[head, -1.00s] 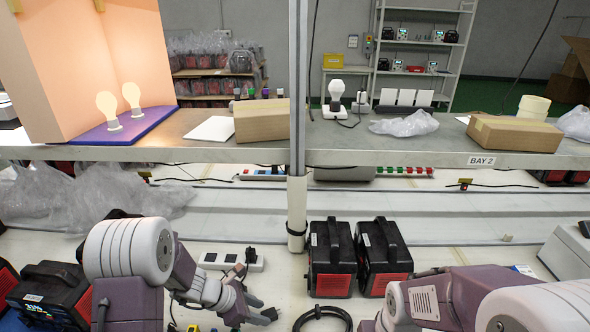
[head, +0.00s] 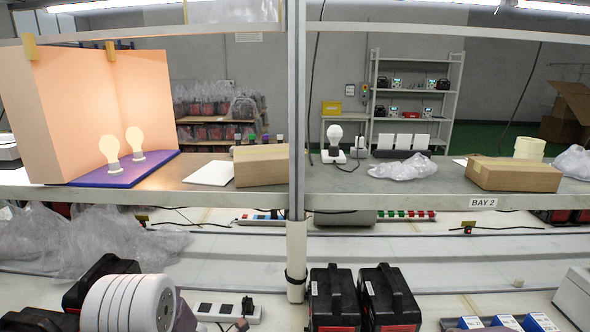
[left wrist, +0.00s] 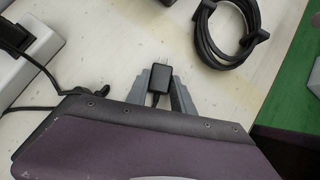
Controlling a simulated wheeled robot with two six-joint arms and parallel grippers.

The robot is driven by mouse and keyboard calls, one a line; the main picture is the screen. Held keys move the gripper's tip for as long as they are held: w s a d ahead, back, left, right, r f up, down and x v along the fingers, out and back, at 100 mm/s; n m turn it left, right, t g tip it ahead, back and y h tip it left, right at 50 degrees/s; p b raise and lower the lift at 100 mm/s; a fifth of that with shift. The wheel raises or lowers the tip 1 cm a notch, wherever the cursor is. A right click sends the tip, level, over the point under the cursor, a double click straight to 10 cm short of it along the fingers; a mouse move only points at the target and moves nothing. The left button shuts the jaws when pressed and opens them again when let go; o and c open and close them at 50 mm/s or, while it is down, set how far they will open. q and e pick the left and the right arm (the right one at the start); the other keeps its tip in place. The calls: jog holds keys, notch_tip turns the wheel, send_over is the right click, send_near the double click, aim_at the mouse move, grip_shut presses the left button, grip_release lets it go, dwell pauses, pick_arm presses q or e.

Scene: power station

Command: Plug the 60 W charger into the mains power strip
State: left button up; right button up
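The charger, a small black block (left wrist: 160,79) with a thin cord at its back, is between the fingertips of my left gripper (left wrist: 161,82) in the left wrist view. Both fingers touch its sides, and its top face points at the camera. The white power strip (head: 215,310) lies on the bench at the lower middle of the head view, with a black plug (head: 247,306) at its right end. In the left wrist view a white strip (left wrist: 40,48) with black plugs and cords shows at the upper left, apart from the charger. My right gripper is out of view.
A coiled black cable (left wrist: 226,35) lies near the left gripper. Two black-and-red power units (head: 333,300) stand right of the strip, beyond a vertical post (head: 296,240). A shelf (head: 400,200) with a lamp bulb and boxes crosses above. Small blue-white boxes (head: 505,322) lie at lower right.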

pick_arm(q)
grip_shut()
jog(key=shift+r+p, duration=2.75)
jog(key=shift+r, duration=0.3)
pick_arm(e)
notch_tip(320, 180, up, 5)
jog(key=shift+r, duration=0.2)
pick_arm(q)
jog(key=shift+f, duration=0.1)
